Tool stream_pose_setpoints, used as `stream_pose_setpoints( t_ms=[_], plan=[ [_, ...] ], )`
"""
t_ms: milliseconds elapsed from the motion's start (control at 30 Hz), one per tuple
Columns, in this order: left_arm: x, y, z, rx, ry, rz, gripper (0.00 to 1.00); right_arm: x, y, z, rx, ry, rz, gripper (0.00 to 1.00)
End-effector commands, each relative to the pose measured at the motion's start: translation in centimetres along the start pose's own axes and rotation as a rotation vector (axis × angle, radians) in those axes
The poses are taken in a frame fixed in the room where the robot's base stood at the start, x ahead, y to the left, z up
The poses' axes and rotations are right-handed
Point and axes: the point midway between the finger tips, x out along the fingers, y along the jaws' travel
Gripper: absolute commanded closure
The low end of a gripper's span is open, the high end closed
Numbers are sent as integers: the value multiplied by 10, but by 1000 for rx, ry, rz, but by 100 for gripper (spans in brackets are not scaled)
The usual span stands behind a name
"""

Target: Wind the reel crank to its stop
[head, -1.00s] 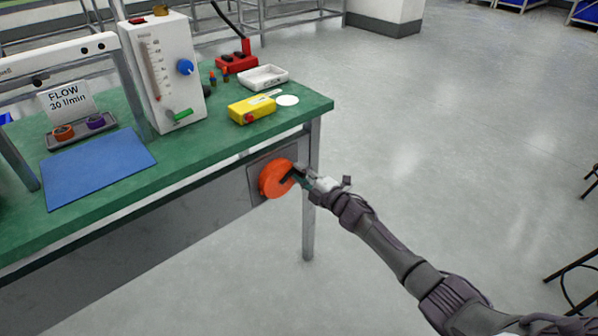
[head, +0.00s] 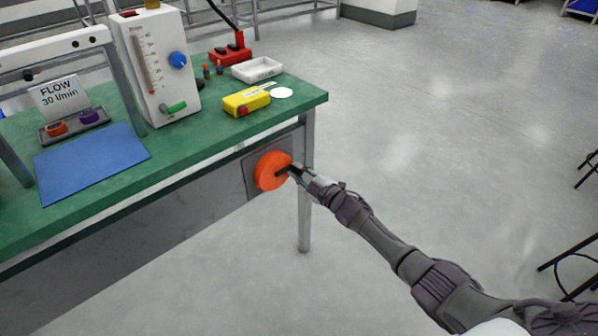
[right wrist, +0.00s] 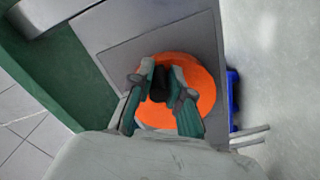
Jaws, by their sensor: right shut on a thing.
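The orange reel (head: 268,172) is mounted on a grey plate (head: 250,183) on the front of the bench, below the green top. It also shows in the right wrist view (right wrist: 204,88). My right gripper (head: 291,171) is at the right side of the reel. In the right wrist view my right gripper (right wrist: 162,80) is shut on the dark crank knob (right wrist: 160,86), one finger on each side of it. The dark crank arm (head: 282,173) shows against the reel's face; part of it is hidden by the gripper. My left gripper is not in view.
On the green bench top (head: 190,145) stand a white flow meter (head: 152,70), a yellow device (head: 245,101), a white tray (head: 257,69) and a blue mat (head: 90,162). A bench leg (head: 305,215) is close beside my right gripper.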

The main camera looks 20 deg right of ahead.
Motion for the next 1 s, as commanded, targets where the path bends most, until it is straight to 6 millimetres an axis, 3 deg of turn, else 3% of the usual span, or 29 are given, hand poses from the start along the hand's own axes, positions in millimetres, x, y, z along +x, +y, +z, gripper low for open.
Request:
stream_pose_setpoints(
  t_ms=[267, 300, 467, 833, 1000],
  plan=[
    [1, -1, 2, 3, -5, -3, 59, 3, -3, -6, 2, 13, -2, 100],
    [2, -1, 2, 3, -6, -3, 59, 3, -3, -7, 2, 13, -2, 81],
    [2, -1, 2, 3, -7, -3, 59, 3, -2, -7, 1, 13, -1, 57],
    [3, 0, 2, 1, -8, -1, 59, 0, 0, -2, -1, 4, 0, 57],
    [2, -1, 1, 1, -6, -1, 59, -14, -1, 0, -1, 1, -1, 57]
  ],
)
